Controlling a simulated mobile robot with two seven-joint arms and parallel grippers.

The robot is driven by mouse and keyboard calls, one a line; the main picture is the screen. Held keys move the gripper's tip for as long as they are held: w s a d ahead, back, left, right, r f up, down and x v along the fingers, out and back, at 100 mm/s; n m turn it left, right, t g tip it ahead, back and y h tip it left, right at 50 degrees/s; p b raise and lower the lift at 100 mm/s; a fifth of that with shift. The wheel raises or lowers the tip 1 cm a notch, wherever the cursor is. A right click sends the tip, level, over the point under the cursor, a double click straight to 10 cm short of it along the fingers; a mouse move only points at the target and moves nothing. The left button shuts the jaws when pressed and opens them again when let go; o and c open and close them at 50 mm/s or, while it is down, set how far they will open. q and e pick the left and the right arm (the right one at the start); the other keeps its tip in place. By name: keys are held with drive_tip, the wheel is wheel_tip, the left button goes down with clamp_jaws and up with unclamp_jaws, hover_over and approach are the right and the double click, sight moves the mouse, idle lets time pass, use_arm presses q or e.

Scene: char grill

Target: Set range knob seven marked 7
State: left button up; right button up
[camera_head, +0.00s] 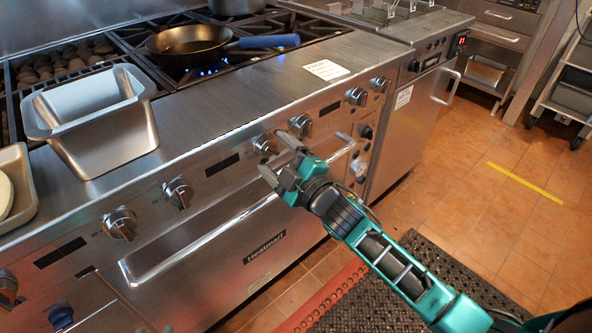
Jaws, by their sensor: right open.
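A row of round metal knobs runs along the steel range front. Their number markings are too small to read, so I cannot tell which is knob seven. My right gripper (277,162) is open in front of the panel, close to one knob (264,146) and just below another knob (301,125). I cannot tell whether it touches either. Further right are two more knobs, one (356,97) and another (380,84). To the left are a knob (177,192) and a knob (119,223). My left gripper is out of view.
A black pan (188,45) with a blue handle sits over a lit blue flame. A deep steel container (128,145) stands on the range's left ledge. Oven handles, including one bar (205,236), stick out below the knobs. The tiled floor (470,215) at right is mostly clear.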

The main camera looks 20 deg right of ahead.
use_arm(q)
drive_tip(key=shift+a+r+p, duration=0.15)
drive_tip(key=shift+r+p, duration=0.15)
drive_tip(key=shift+p, duration=0.2)
use_arm(e)
drive_tip(key=v, duration=1.2)
use_arm(q)
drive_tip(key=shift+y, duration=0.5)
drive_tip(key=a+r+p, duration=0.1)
drive_tip(key=p, duration=0.1)
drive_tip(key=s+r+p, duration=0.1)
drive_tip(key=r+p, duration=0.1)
drive_tip(key=p, duration=0.1)
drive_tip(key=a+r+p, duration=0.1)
drive_tip(key=p, duration=0.2)
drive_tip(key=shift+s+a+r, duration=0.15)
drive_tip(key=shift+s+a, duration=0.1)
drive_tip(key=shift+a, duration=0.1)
use_arm(e)
drive_tip(key=s+a+f+m+g+h, duration=0.2)
drive_tip(key=s+f+m+g, duration=0.5)
drive_tip(key=s+m, duration=0.4)
drive_tip(key=shift+s+f+m+h, duration=0.3)
drive_tip(key=shift+f+m+h, duration=0.2)
drive_tip(key=shift+f+h, duration=0.25)
drive_tip(key=shift+c, duration=0.3)
